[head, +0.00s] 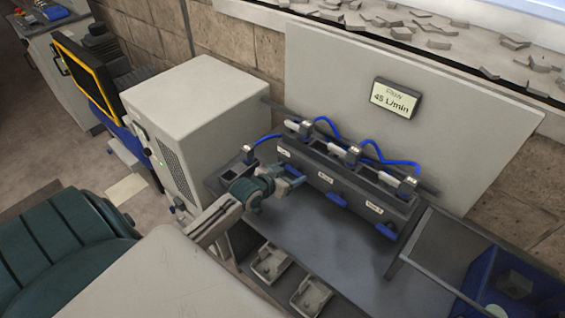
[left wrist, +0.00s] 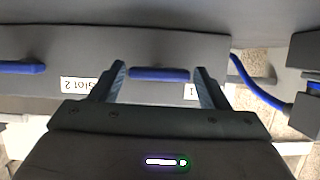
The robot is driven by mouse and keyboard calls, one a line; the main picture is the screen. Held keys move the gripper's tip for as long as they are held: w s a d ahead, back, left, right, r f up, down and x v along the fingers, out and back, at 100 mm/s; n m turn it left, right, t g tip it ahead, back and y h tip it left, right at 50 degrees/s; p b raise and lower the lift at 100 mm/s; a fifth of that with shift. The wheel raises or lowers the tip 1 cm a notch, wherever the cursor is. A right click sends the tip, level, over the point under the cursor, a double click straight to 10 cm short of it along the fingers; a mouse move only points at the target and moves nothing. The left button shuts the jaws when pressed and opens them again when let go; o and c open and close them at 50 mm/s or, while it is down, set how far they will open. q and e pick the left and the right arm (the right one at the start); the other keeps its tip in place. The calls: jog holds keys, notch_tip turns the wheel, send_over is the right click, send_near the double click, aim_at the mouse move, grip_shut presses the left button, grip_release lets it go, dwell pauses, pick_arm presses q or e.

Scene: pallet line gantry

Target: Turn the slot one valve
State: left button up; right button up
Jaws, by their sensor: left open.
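The slot one valve is a flat blue handle on the front of a dark grey manifold (head: 345,187). In the left wrist view this blue handle (left wrist: 160,74) lies crosswise between my fingertips, with a gap at each end. The label beside it is partly hidden by a finger; a "1" shows. My left gripper (head: 291,181) is open at the left end of the manifold, its fingers (left wrist: 160,70) either side of the handle. In the head view the gripper largely covers this handle. My right gripper is not in view.
Two more blue handles, middle (head: 337,199) and right (head: 386,231), sit along the manifold. Blue hoses (head: 324,122) loop above it. A display (head: 395,98) reads 45 L/min. Grey trays (head: 311,296) lie below; a blue bin (head: 485,272) stands right.

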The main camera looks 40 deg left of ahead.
pick_arm(q)
jog(key=v, duration=1)
jog(key=shift+s, duration=0.2)
